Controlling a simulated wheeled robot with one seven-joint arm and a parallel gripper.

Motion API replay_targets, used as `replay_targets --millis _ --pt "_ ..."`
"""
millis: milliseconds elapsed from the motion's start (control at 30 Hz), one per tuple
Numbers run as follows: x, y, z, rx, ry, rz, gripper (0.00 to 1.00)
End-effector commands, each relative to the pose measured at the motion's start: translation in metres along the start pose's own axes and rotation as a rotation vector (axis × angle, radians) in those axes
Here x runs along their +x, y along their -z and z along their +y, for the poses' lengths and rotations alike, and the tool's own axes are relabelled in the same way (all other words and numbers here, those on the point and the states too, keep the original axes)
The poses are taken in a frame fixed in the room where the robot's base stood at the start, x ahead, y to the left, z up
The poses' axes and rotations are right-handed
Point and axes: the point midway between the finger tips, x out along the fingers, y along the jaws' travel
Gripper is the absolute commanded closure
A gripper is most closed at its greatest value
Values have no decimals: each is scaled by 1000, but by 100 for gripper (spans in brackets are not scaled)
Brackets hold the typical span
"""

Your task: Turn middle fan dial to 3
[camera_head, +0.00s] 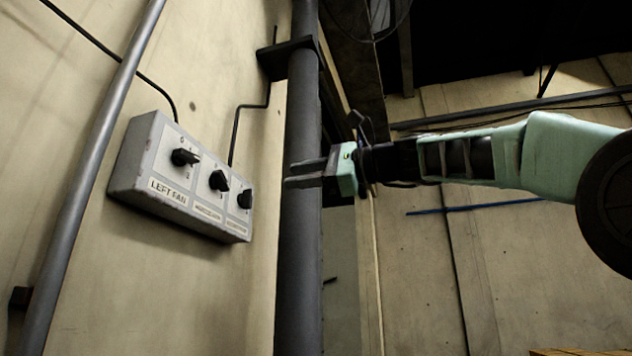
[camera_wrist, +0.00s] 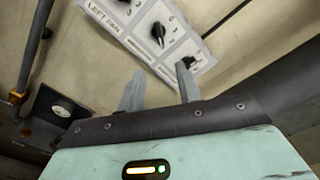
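A pale grey control box (camera_head: 125,188) is mounted on the wall at left in the head view, with black dials in a row. The middle dial (camera_head: 219,181) sits between the LEFT FAN dial (camera_head: 184,157) and the right dial (camera_head: 245,198). Its pointer setting is too small to read. In the wrist view the middle dial (camera_wrist: 158,34) is above the fingers, and the right dial is partly hidden by the right finger. My gripper (camera_head: 289,175) is open and empty, to the right of the box and apart from it. Its spread fingers (camera_wrist: 159,74) point towards the box.
A thick dark vertical pipe (camera_head: 299,110) stands behind my fingers in the head view, right of the box. A thinner grey pipe (camera_head: 92,160) runs up the wall at left. Black cables run above the box.

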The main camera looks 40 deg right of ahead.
Motion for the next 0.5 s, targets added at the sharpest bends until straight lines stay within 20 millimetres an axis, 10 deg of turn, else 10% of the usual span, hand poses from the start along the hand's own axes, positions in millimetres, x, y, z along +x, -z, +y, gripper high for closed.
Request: replay_targets --millis 500 --pt "-28 0 0 0 0 0 65"
